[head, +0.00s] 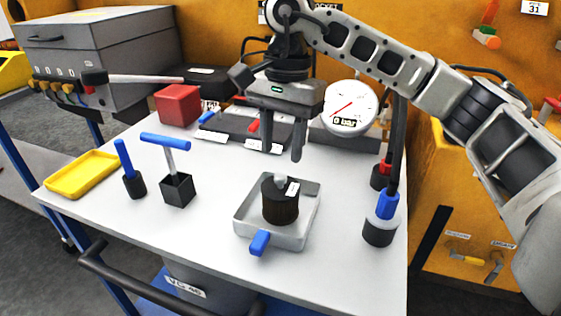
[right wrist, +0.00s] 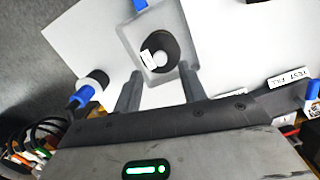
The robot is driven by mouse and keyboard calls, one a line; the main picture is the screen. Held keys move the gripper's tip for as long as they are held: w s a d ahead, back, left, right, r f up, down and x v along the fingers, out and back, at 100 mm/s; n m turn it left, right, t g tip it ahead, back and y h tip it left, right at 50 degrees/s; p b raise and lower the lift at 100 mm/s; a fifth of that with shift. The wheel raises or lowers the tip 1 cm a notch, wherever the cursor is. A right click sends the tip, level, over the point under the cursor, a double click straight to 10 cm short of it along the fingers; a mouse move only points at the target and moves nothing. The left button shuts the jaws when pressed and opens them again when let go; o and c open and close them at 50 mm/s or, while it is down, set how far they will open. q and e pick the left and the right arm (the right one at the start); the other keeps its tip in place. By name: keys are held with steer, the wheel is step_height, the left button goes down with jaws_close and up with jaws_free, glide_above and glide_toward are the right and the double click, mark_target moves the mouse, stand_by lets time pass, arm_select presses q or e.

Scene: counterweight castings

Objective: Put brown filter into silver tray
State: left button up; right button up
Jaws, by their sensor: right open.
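The brown filter (head: 281,208) is a dark, short cylinder with a pale knob and a white label on top. It stands upright inside the silver tray (head: 245,228), a shallow square tray with a blue handle at its front. In the right wrist view the filter (right wrist: 166,46) and the tray (right wrist: 131,33) show beyond the fingers. My right gripper (head: 283,153) is open and empty, pointing down above and behind the tray, apart from the filter. It also shows in the right wrist view (right wrist: 160,87). My left gripper is not in view.
A yellow tray (head: 82,175) lies at the left. A blue-handled tool in a black holder (head: 177,190) and a small blue-handled piece (head: 133,183) stand beside it. A red block (head: 178,105) and a dial gauge (head: 350,107) are behind. A blue-topped cylinder (head: 379,230) stands right.

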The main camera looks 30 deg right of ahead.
arm_select(q)
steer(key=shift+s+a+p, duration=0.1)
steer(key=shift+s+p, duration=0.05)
steer(key=shift+p, duration=0.35)
arm_select(e)
step_height(320, 180, up, 7)
steer(key=shift+w+d, duration=0.2)
steer(key=shift+d, duration=0.15)
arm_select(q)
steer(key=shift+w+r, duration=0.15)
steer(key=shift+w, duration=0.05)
arm_select(e)
steer(key=shift+f, duration=0.15)
